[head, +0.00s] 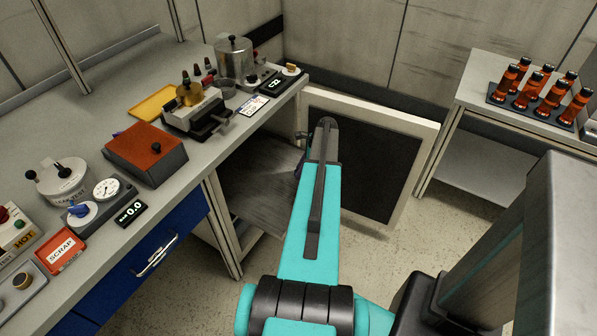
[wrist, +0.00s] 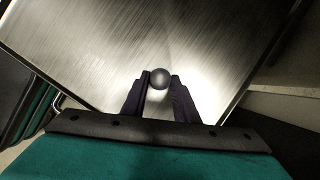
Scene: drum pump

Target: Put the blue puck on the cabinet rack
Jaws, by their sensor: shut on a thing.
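In the wrist view my gripper (wrist: 159,84) is shut on a round dark grey knob (wrist: 160,76) held between its two dark fingertips. I cannot tell what the knob belongs to, and no blue puck is clearly visible. Beneath the fingers lies a brushed metal rack (wrist: 85,45). In the head view the rack (head: 262,190) shows inside the open cabinet under the bench. My arm reaches down in front of the cabinet and hides most of my gripper there. I cannot tell whether the held thing touches the rack.
The cabinet door (head: 424,135) with a dark panel stands open right of my arm. The bench (head: 75,110) above carries an orange-red box (head: 146,152), instruments and a yellow tray (head: 155,101). A side table at right holds several amber bottles (head: 548,97). The bench edge overhangs the cabinet.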

